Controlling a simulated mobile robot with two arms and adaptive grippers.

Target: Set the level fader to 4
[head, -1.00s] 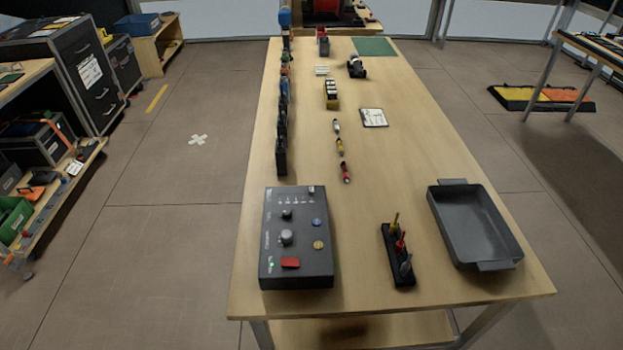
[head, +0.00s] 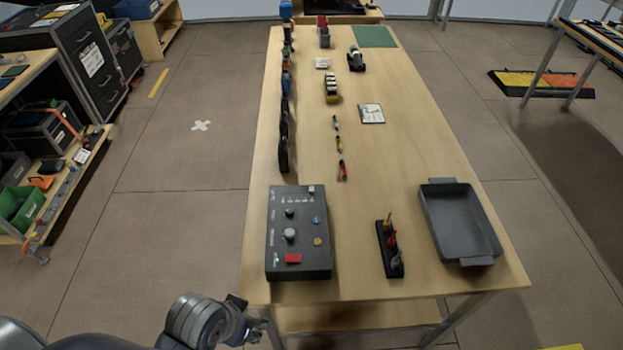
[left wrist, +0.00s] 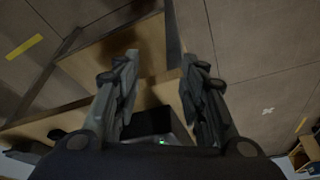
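The dark grey control box (head: 299,232) lies at the near left of the wooden table. A short row of light marks runs along its far part, and a small light cap, seemingly the level fader (head: 311,190), sits at the right end; its exact setting is too small to read. My left gripper (head: 261,324) is just off the table's near edge, left of and nearer than the box, apart from it. In the left wrist view its two fingers (left wrist: 158,72) are spread and empty, with part of the box (left wrist: 152,123) and its green light between them. My right gripper is not in view.
The box also carries knobs (head: 290,235), a red button (head: 293,258) and blue and yellow buttons. A black holder with small tools (head: 390,252) and a grey tray (head: 458,222) stand to the right. Several objects line the table's left edge. The table between box and holder is clear.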

